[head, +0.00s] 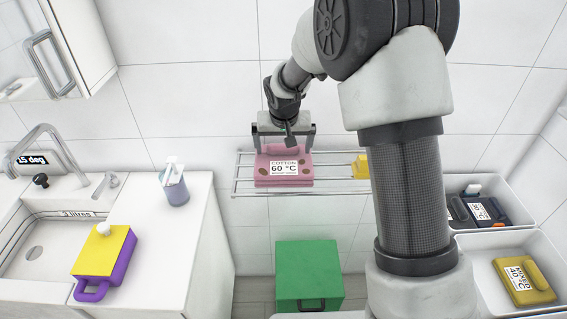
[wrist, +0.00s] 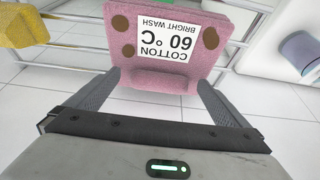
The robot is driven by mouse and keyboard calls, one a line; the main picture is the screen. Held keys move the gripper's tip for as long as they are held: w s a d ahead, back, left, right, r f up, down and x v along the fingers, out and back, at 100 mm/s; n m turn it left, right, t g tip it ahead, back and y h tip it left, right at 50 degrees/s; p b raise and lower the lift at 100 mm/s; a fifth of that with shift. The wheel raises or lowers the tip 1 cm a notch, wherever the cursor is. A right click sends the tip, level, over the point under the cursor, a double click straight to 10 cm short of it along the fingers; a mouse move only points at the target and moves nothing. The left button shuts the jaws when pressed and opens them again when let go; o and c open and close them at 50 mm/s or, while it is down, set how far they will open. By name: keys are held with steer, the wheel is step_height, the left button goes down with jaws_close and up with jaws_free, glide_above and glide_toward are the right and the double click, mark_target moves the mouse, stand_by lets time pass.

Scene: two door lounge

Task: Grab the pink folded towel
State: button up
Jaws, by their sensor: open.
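The pink folded towel (head: 284,181) lies on a metal wall rack (head: 240,177). It has brown spots and a white label reading "COTTON 60 °C". My gripper (head: 285,146) is open, with its fingers apart at the towel's upper part in the head view. In the wrist view the towel (wrist: 165,45) shows just beyond my gripper (wrist: 155,85), with its near edge between or just past the fingertips. I cannot tell whether the fingers touch it.
A yellow item (head: 360,167) sits on the rack to the right, partly hidden by my arm. A green box (head: 309,272) stands below. White bins at right hold a dark item (head: 476,210) and a yellow item (head: 524,280). A counter with a purple-yellow item (head: 104,255) and cup (head: 176,190) is left.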

steer(key=shift+c, duration=0.4)
steer(key=shift+r, duration=0.1)
steer(key=c, duration=1.7)
